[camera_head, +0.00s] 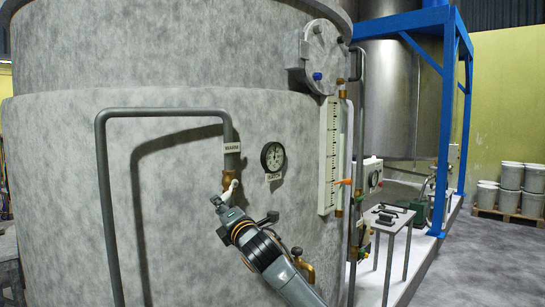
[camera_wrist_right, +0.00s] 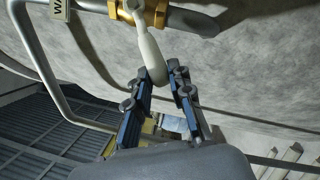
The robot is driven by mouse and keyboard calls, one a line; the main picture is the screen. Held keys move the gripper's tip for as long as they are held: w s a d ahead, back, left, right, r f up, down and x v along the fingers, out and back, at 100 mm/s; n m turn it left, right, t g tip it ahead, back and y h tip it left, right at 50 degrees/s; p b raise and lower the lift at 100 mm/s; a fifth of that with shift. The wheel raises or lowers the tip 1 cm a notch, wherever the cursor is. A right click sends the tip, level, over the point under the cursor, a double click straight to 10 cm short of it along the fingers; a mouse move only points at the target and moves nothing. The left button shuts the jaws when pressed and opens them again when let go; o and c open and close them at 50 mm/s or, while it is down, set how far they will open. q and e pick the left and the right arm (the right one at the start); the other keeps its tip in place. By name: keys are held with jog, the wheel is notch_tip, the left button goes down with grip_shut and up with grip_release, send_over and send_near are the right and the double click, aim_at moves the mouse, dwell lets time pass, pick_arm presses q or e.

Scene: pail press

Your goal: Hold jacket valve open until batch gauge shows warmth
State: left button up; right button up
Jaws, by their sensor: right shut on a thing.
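The jacket valve is a brass body (camera_head: 227,179) on a grey pipe (camera_head: 160,111), under a small tag that reads like "WARM". Its pale lever (camera_head: 232,187) hangs down from the brass and shows large in the right wrist view (camera_wrist_right: 150,50). My right gripper (camera_head: 219,199) is at the lever's lower end, and its fingertips (camera_wrist_right: 160,82) are shut on it. The batch gauge (camera_head: 272,156) is a round white dial with a dark rim, right of the valve. Its needle is too small to read surely. My left gripper is out of view.
The large grey vessel (camera_head: 70,200) fills the left and middle. A sight scale (camera_head: 329,155) with an orange pointer stands right of the gauge. A small table (camera_head: 388,222), blue frame (camera_head: 446,120) and stacked pails (camera_head: 510,177) lie further right. Floor at lower right is clear.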

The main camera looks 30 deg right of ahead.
jog(key=shift+s+a+r+p, duration=0.1)
jog(key=shift+a+r+p, duration=0.1)
jog(key=shift+r, duration=0.3)
jog(key=shift+s+a+r+p, duration=0.1)
jog(key=shift+a+r+p, duration=0.1)
jog(key=shift+r, duration=0.3)
grip_shut()
jog(key=shift+o, duration=0.3)
grip_release()
jog(key=shift+s+a+r+p, duration=0.1)
jog(key=shift+a+r+p, duration=0.05)
jog(key=shift+r+p, duration=0.6)
jog(key=shift+a+r+p, duration=0.1)
jog(key=shift+r+p, duration=0.55)
jog(key=shift+r, duration=0.15)
jog(key=o, duration=1)
jog(key=shift+s+d+f, duration=0.1)
jog(key=shift+d+f, duration=0.05)
